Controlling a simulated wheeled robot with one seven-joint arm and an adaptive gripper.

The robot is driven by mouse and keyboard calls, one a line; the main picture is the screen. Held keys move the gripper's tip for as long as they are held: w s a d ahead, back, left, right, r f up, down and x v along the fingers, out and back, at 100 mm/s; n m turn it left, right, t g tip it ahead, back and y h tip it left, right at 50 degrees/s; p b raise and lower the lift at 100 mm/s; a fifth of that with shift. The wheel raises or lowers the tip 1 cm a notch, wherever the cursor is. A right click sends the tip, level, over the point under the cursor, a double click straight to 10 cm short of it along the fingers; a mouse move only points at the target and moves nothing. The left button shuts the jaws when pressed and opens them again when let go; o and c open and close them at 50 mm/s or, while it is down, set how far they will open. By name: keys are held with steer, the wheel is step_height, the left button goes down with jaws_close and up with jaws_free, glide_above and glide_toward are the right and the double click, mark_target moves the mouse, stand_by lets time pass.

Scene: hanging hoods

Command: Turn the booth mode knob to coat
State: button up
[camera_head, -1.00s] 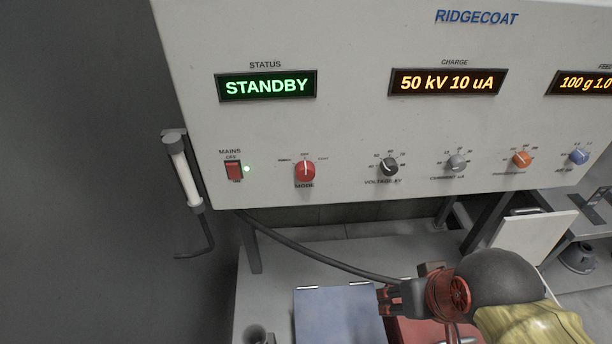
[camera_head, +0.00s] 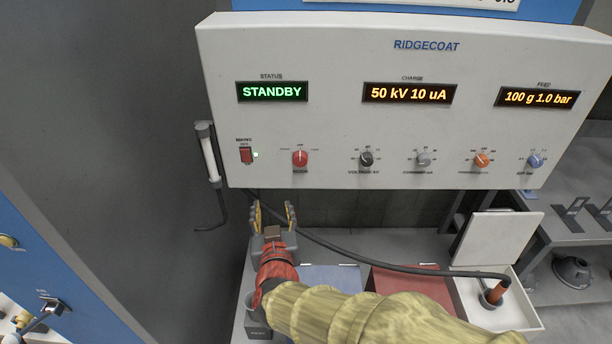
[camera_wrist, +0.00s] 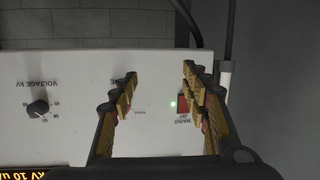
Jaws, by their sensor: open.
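The red mode knob (camera_head: 300,159) is on the lower left of the white Ridgecoat panel (camera_head: 330,65), its white pointer mark near upright at the top label. The status display (camera_head: 272,92) reads STANDBY in green. My gripper (camera_head: 273,217) is open and empty, below and a little left of the knob, apart from the panel. In the wrist view, upside down, my open fingers (camera_wrist: 158,90) frame the panel between the mode label and the red mains switch (camera_wrist: 182,104). The left finger mostly hides the mode knob there.
The mains switch (camera_head: 246,155) with a lit green lamp is left of the knob. The black voltage knob (camera_head: 366,159) is to its right. A white tube on a bracket (camera_head: 208,155) hangs at the panel's left edge. A dark cable (camera_head: 385,262) runs below the panel.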

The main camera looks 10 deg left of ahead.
mark_target(300, 161)
steer(key=w+d+r+t+h, duration=0.25)
steer(key=d+r+t, duration=0.2)
steer(key=r, duration=0.25)
steer(key=shift+m+g, duration=0.35)
steer(key=shift+m, duration=0.05)
steer(key=shift+w+a+b, duration=0.15)
steer(key=shift+w+b, duration=0.2)
steer(key=shift+w, duration=1.5)
steer(key=shift+w+a+b, duration=0.15)
steer(key=shift+w+b, duration=0.2)
steer(key=shift+w, duration=1.5)
steer(key=shift+c, duration=1.1)
steer(key=c, duration=0.9)
steer(key=shift+c, duration=0.2)
